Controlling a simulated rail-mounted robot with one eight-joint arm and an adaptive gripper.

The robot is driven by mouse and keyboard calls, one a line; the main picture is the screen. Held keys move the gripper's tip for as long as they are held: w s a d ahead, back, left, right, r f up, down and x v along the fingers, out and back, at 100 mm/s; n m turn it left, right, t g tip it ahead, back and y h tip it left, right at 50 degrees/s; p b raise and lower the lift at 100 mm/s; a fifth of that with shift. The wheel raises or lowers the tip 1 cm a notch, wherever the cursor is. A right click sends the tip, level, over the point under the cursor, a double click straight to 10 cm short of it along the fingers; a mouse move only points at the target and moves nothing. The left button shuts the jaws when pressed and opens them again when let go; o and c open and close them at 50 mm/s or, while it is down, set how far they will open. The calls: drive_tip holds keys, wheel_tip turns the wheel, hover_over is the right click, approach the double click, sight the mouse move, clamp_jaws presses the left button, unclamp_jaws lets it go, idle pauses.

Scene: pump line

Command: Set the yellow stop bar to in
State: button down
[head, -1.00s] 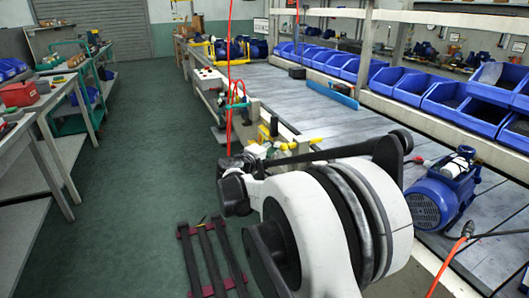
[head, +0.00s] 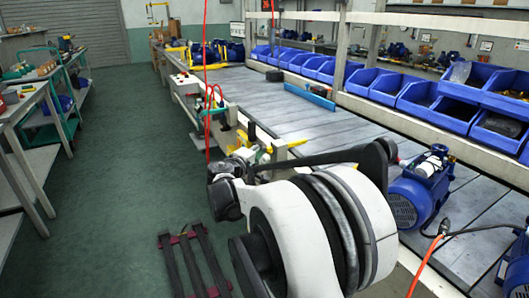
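A short yellow bar (head: 297,143) lies near the bench's front edge, just beyond my arm. Another yellow part (head: 242,140) stands upright to its left by a whitish block. Which of them is the stop bar, and its exact setting, I cannot tell at this size. The end of my arm (head: 236,163) is small and partly covered by my own links near the yellow parts. Its fingers cannot be made out, nor any contact.
A blue pump (head: 420,186) stands on the slatted bench (head: 290,105) at the right, with a red cable nearby. Blue bins (head: 425,98) line the back of the bench. A red hose (head: 207,110) hangs at the bench's front edge. Green floor (head: 110,190) is open at the left.

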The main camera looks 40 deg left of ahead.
drive_tip(key=shift+w+r, duration=0.1)
drive_tip(key=a+p+v, duration=0.2)
drive_tip(key=v, duration=1.1)
drive_tip(key=shift+s+a, duration=0.3)
drive_tip(key=shift+r, duration=0.1)
